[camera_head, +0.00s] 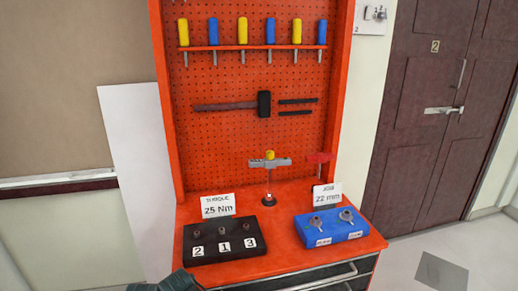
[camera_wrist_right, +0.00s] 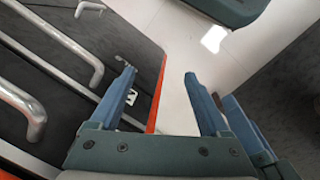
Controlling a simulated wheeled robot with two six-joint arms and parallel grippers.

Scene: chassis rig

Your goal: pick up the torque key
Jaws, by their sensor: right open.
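An upright T-shaped tool (camera_head: 270,162), probably the torque key, stands at the back of the orange bench top in the head view. It has a grey crossbar, a yellow top, a thin shaft and a dark round foot. My right gripper (camera_wrist_right: 159,73) is open and empty in its wrist view, beside the cabinet's drawer handles, with no tool between its fingers. It does not show in the head view. A teal part of my left arm (camera_head: 178,282) shows at the bottom edge of the head view, apart from the tool; its fingers are hidden.
A black block (camera_head: 222,246) numbered 2, 1, 3 and a blue block (camera_head: 331,232) with two metal pieces sit at the bench front. Signs read "TORQUE 25 Nm" (camera_head: 218,206) and "JOB 22 mm" (camera_head: 327,196). A red tool (camera_head: 320,158) stands right. Screwdrivers and a hammer (camera_head: 263,104) hang behind.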

